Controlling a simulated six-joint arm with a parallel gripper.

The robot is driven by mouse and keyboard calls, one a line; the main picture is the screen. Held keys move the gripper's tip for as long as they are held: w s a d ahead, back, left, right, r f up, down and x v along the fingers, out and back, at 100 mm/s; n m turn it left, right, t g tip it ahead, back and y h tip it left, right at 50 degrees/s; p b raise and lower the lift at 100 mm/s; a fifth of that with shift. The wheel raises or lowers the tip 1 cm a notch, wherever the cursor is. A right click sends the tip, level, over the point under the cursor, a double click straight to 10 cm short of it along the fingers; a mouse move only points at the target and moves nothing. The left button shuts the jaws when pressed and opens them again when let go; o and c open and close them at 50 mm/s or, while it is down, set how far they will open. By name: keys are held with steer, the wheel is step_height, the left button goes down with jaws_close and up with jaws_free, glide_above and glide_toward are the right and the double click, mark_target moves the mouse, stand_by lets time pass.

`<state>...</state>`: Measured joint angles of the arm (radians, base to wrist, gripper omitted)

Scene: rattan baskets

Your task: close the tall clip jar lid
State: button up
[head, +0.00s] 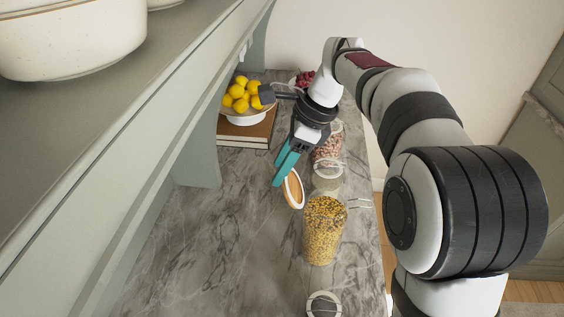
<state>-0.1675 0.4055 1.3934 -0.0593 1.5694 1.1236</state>
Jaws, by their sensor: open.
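The tall clip jar (322,238) stands on the marble counter, filled with yellow, grain-like pieces. A round wooden lid (293,189) with a pale rim stands tilted up at the jar's upper left, beside its mouth; it appears to be this jar's lid, swung open. A wire clip (359,204) sticks out at the jar's right. My gripper (277,175) has teal fingers, parted and empty, pointing down and left. The fingertips are just left of the lid's upper edge. I cannot tell whether they touch it.
Behind the tall jar stand a shorter jar (327,177) and a jar of brownish pieces (328,147). A bowl of lemons (246,113) rests on books (246,134) at the back left. Another round lid (323,305) is at the front. The shelf (110,130) borders the left; the counter left of the jar is clear.

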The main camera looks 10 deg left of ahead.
jaws_close()
stand_by(1.4)
